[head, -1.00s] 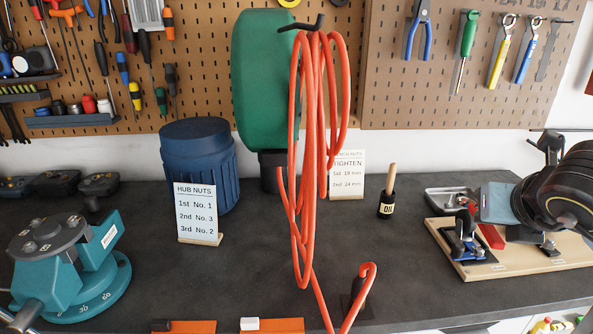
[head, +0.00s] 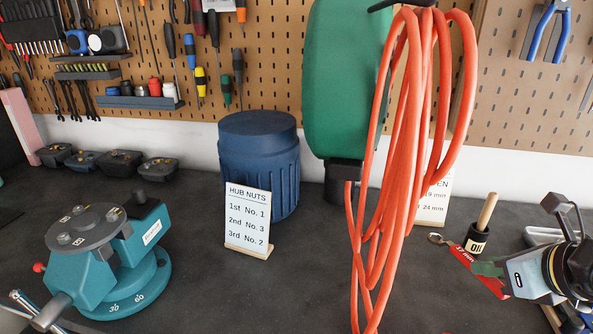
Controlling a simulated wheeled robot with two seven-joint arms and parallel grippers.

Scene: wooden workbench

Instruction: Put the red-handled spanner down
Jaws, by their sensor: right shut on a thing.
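The red-handled spanner (head: 463,257), marked 17 mm, is at the right of the head view. Its metal ring end (head: 437,239) points left, and its handle runs down to the right into my right gripper (head: 490,271). The gripper is shut on the handle. The spanner is in front of the oil bottle (head: 476,241), over the dark bench (head: 300,290). I cannot tell whether it touches the bench. My left gripper is not in view.
Orange hose loops (head: 400,160) hang in front of the bench's middle, left of the spanner. A blue canister (head: 258,160), a HUB NUTS card (head: 247,218) and a teal vise (head: 110,260) stand further left.

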